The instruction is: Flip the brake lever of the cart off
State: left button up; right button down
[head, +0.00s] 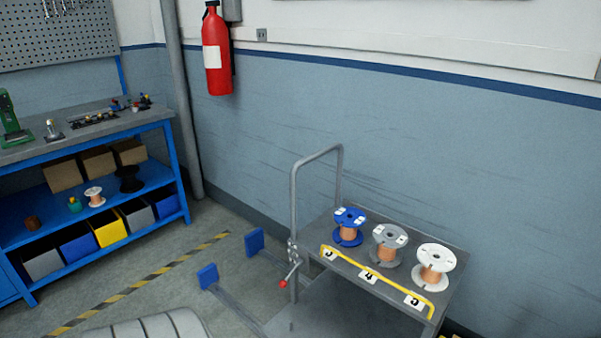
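The cart (345,276) stands against the wall at the lower right, with a grey push handle (294,205) rising at its left end. The brake lever (290,275) is a short metal arm with a red knob, mounted low on the handle post; it slants down to the left. Three spools stand on the cart's top: blue (348,226), grey (388,245) and white (434,265), each with copper-coloured wire. Neither of my grippers is in view.
A blue workbench (172,170) with boxes and bins stands at the left. Two blue upright pads (207,277) on floor rails are left of the cart. A yellow-black floor stripe (150,280) crosses open floor. A fire extinguisher (217,50) hangs on the wall.

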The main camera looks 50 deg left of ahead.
aim_at(283, 284)
jog(key=u, duration=1.9)
jog(key=i+j+u, duration=0.15)
jog(key=i, duration=0.2)
jog(key=i+j+u, duration=0.1)
jog(key=i, duration=0.25)
